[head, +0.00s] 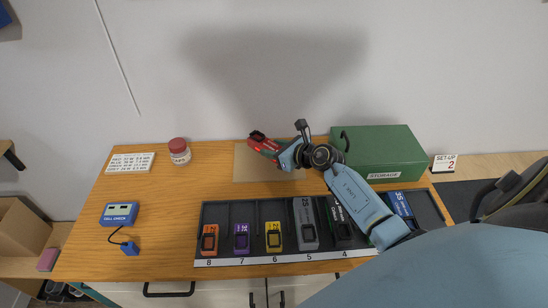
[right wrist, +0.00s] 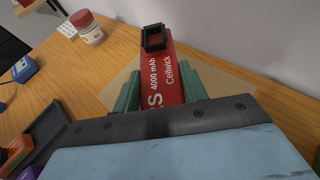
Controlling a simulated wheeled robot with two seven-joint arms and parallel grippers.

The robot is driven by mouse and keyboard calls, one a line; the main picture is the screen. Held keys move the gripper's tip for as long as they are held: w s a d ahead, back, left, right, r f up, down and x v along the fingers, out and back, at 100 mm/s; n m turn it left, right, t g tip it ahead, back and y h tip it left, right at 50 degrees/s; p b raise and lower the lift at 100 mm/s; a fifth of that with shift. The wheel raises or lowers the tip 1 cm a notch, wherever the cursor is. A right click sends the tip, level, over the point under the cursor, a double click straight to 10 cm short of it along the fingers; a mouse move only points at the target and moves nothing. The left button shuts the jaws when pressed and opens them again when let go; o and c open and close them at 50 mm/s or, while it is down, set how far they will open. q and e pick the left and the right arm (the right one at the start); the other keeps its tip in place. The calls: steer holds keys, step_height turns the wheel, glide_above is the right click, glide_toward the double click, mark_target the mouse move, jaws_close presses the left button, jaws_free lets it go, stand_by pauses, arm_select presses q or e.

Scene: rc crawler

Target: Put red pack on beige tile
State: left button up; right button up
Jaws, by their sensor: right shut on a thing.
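The red pack (head: 262,142) is in my right gripper (head: 279,152), over the back part of the beige tile (head: 246,172) at the back of the table. In the right wrist view the red pack (right wrist: 170,78), with white lettering and a black connector end, sits between green fingers (right wrist: 160,92) shut on its sides. The beige tile (right wrist: 122,78) shows beneath and around it there. I cannot tell whether the pack touches the tile. My left gripper is not in view.
A green storage box (head: 385,145) stands right of the tile, close to my right arm. A dark slotted rack (head: 225,212) with several coloured packs lies in front. A red-lidded jar (head: 179,152) and blue cell checker (head: 119,214) stand left. The table between jar and tile is clear.

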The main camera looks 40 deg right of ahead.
steer(key=shift+f+b, duration=0.4)
steer(key=shift+f, duration=1)
steer(key=shift+f, duration=0.15)
steer(key=o, duration=1.2)
steer(key=shift+r, duration=0.25)
steer(key=p+v, duration=0.1)
steer(key=v, duration=1.1)
steer(key=shift+f, duration=0.1)
